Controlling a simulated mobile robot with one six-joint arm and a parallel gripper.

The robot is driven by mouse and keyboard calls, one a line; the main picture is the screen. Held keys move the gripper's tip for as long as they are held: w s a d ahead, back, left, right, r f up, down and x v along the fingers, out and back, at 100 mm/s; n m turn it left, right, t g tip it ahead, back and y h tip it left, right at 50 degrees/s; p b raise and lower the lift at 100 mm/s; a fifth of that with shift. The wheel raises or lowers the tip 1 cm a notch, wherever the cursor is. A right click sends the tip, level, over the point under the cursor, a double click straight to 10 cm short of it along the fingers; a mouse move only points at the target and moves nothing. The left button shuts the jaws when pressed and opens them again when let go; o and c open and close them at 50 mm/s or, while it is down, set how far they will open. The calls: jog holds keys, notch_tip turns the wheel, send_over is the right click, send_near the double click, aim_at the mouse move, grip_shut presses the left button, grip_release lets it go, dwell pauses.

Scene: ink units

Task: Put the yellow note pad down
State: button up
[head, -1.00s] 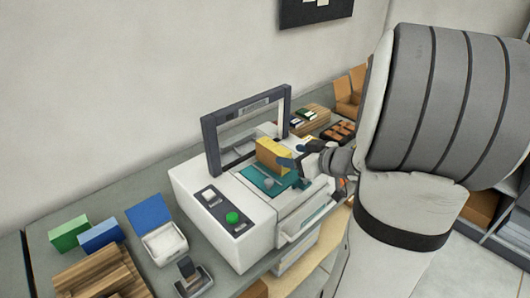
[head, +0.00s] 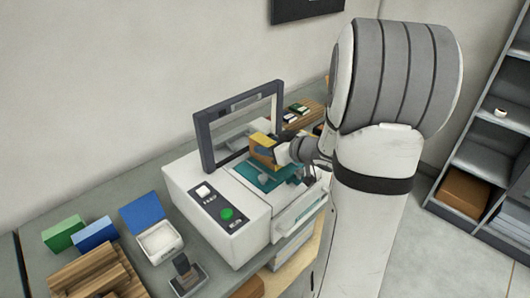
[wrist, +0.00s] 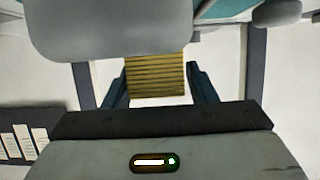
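The yellow note pad (head: 262,151) is at the white machine (head: 215,205), over its teal bed (head: 252,178). My gripper (head: 276,150) reaches it from the right, below the machine's raised dark frame. In the wrist view the ridged yellow pad (wrist: 156,80) sits between my two dark fingers (wrist: 158,84), which close on its sides. A pale rounded part hides its upper end there. I cannot tell whether the pad touches the teal bed.
The raised frame (head: 203,143) stands close behind the pad. A green box (head: 63,233), a blue box (head: 95,233), an open white box (head: 160,242) and a stapler-like device (head: 187,274) lie left of the machine. Shelves (head: 490,150) stand at right.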

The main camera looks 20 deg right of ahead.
jog(key=c, duration=1)
jog(key=shift+o, duration=0.2)
jog(key=shift+r, duration=0.1)
